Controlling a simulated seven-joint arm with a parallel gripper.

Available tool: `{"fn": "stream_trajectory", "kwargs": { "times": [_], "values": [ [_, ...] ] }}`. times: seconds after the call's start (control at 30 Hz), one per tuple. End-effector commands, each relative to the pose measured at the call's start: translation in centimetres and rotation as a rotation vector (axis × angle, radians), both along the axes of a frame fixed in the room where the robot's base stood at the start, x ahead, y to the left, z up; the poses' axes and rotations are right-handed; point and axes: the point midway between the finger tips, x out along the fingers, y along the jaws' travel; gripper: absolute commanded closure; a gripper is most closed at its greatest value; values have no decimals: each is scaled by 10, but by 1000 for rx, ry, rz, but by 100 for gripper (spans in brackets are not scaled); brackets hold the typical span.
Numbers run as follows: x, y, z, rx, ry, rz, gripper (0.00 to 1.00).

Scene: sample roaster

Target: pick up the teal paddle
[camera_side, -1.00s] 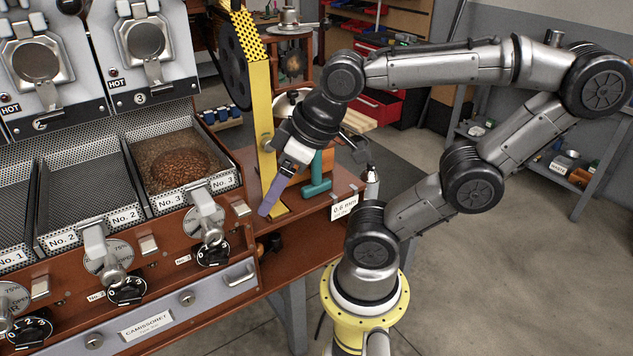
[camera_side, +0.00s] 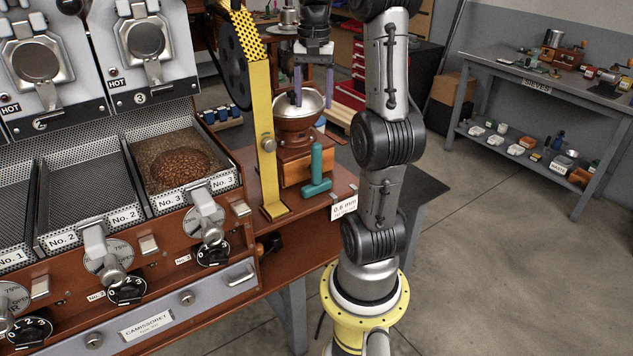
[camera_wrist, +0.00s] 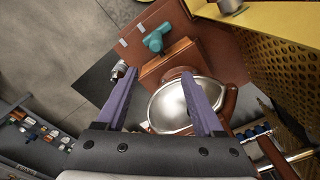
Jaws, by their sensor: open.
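The teal paddle (camera_side: 317,170) stands upright at the front right of the wooden grinder, with its wider lower end near the bench's edge. From above it shows in the wrist view (camera_wrist: 156,40), beyond my fingertips. My gripper (camera_side: 313,103) is open and empty, with two purple fingers pointing down over the grinder's metal bowl (camera_side: 305,104). It is behind and above the paddle, well apart from it. In the wrist view the bowl (camera_wrist: 170,108) lies between and below my fingers (camera_wrist: 159,75).
A yellow post (camera_side: 263,140) stands just left of the grinder (camera_side: 306,148). A small label card (camera_side: 344,206) is on the bench's front right edge. Bean trays (camera_side: 180,165) lie to the left. A grey shelf table (camera_side: 540,85) stands far right, with open floor before it.

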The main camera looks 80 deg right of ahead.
Motion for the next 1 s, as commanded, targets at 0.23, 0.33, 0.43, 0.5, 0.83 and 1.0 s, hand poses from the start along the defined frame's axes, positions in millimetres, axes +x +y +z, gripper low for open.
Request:
{"fn": "stream_trajectory", "kwargs": {
  "times": [0.23, 0.33, 0.43, 0.5, 0.83, 1.0],
  "values": [
    [-2, 3, -8, 27, 13, -78, 31],
    [-2, 4, -28, 29, 14, -76, 31],
    [-2, 4, -47, 27, 13, -75, 31],
    [-2, 4, -59, 26, 13, -75, 31],
    [-3, 4, -86, 24, 12, -74, 31],
    [-8, 8, -110, 26, 13, -75, 31]
  ]
}}
